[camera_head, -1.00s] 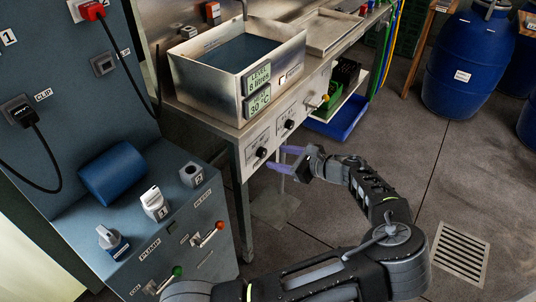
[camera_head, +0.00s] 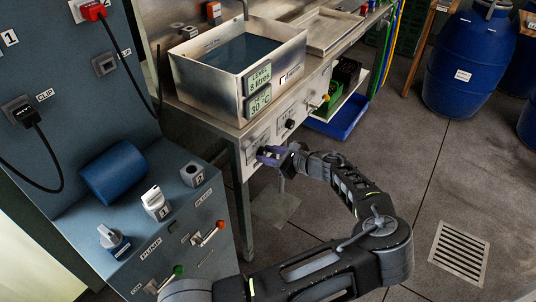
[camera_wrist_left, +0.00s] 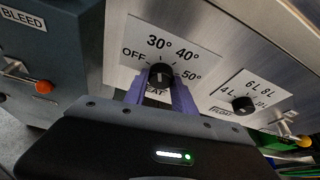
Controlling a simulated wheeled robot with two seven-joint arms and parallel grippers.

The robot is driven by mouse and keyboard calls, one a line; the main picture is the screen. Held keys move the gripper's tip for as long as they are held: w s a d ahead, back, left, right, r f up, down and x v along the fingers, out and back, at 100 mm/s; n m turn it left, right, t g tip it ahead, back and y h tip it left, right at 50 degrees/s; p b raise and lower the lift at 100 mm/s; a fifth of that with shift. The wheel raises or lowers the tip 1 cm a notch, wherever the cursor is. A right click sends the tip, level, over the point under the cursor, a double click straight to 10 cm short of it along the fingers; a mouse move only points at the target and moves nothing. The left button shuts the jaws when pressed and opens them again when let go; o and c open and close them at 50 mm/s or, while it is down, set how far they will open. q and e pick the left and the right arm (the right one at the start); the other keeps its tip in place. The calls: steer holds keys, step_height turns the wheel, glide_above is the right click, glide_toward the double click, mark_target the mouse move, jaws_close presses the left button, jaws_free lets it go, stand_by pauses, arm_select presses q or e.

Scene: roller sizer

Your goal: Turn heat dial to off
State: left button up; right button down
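The heat dial (camera_wrist_left: 161,74) is a black knob on a white plate marked OFF, 30°, 40° and 50° in the left wrist view. Its pointer is up, near the 30° mark. My left gripper (camera_wrist_left: 160,88) has its purple fingers on either side of the dial, open around it; firm contact is not clear. In the head view my left gripper (camera_head: 268,154) is at the front panel below the tank and mostly covers the dial. My right gripper is not in view.
A float dial (camera_wrist_left: 243,105) sits to the right on the same panel; it also shows in the head view (camera_head: 290,123). The metal tank (camera_head: 205,82) above has a display reading 30 °C. A blue-grey cabinet (camera_head: 150,235) with levers stands left.

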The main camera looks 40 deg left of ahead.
arm_select(q)
jaws_close()
steer(key=shift+n+b, duration=0.3)
steer(key=shift+s+f+n+t+y+b, duration=0.1)
steer(key=shift+n+t+y+b, duration=0.25)
steer(key=shift+n+t+b, duration=1.2)
steer(key=shift+s+f+n+t+y+b, duration=0.1)
steer(key=shift+n+t+y+b, duration=0.4)
steer(key=shift+n+b, duration=1.95)
steer(key=shift+r+m+b, duration=0.1)
steer(key=shift+m+b, duration=0.55)
steer(key=shift+m, duration=0.05)
